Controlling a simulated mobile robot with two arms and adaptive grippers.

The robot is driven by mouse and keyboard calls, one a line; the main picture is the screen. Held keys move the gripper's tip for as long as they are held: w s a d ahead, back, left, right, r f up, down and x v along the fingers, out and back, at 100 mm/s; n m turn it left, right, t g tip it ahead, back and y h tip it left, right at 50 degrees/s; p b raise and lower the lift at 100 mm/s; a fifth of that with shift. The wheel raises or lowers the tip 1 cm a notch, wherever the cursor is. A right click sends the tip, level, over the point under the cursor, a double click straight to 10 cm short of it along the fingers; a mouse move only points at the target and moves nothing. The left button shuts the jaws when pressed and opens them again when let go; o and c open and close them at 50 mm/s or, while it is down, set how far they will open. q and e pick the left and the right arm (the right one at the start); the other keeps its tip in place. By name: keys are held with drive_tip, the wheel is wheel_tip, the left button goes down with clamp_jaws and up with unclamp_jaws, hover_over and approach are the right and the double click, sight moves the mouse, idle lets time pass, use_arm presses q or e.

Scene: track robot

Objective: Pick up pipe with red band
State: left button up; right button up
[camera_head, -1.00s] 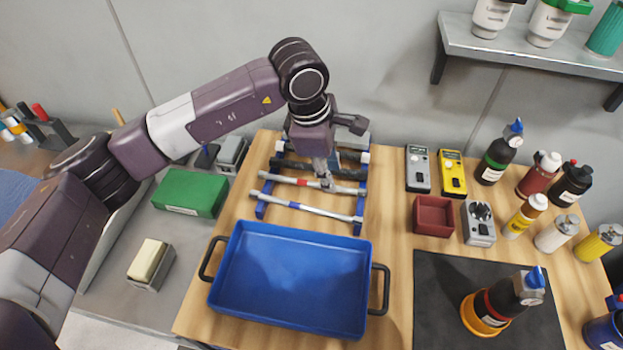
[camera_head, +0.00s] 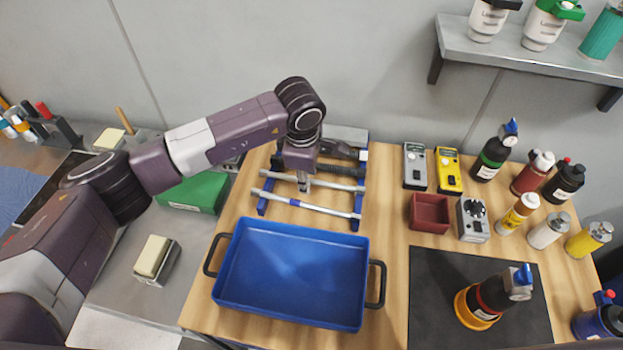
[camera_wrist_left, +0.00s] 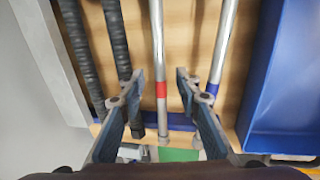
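The pipe with the red band (camera_head: 337,186) is a silver tube lying across a blue rack (camera_head: 356,222). Its red band (camera_wrist_left: 161,90) shows in the left wrist view, but my gripper hides it in the head view. My left gripper (camera_head: 304,188) points down over this pipe. In the left wrist view my left gripper (camera_wrist_left: 158,76) is open, with one finger on each side of the pipe and gaps between. A silver pipe with a blue band (camera_head: 297,204) lies parallel, nearer the tray; it passes just beyond the right finger (camera_wrist_left: 219,70). My right gripper is not in view.
Black ribbed pipes (camera_wrist_left: 82,52) lie beside the red-banded one. A blue tray (camera_head: 290,275) with black handles stands empty in front of the rack. A green box (camera_head: 194,192) is to the left; meters (camera_head: 415,166) and a red bin (camera_head: 430,213) are to the right.

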use_arm(q)
drive_tip(key=shift+c, duration=0.6)
clamp_jaws()
drive_tip(key=shift+r, duration=0.1)
drive_tip(key=shift+r, duration=0.1)
